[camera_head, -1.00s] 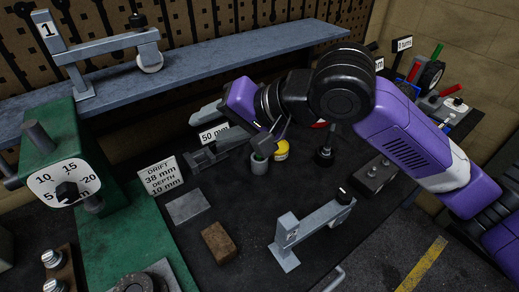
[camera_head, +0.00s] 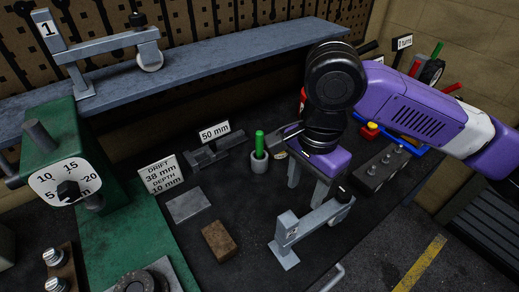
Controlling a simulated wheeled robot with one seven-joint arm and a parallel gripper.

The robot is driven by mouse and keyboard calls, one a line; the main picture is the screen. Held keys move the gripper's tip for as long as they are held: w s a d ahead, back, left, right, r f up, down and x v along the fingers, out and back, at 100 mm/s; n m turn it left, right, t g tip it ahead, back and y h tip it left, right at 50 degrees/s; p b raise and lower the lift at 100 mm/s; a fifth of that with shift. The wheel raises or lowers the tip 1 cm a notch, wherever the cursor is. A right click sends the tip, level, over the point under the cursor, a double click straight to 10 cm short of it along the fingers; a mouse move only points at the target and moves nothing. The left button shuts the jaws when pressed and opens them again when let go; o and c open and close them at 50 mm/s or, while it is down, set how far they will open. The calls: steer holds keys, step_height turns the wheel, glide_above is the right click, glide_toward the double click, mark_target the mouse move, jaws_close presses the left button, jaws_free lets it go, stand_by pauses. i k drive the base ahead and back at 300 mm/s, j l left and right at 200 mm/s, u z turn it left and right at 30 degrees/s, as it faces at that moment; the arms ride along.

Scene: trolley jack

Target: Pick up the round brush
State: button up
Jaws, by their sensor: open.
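I cannot clearly make out a round brush. A green handle (camera_head: 259,142) stands upright in a small grey cup (camera_head: 259,162) on the dark bench; what lies at its lower end is hidden in the cup. My gripper (camera_head: 306,184) is to the right of the cup, pointing down, open, with two grey fingers apart and nothing visible between them. A small dark upright item seen earlier on the bench is now hidden behind my gripper and wrist.
A grey lever bracket (camera_head: 310,226) stands just in front of my gripper. A dark block with studs (camera_head: 382,168) is to the right. A brown block (camera_head: 218,241), a grey plate (camera_head: 187,205) and the "50 mm" sign (camera_head: 214,132) are left. A grey shelf (camera_head: 215,65) runs behind.

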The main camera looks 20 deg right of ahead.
mark_target(258, 135)
steer(key=i, duration=1)
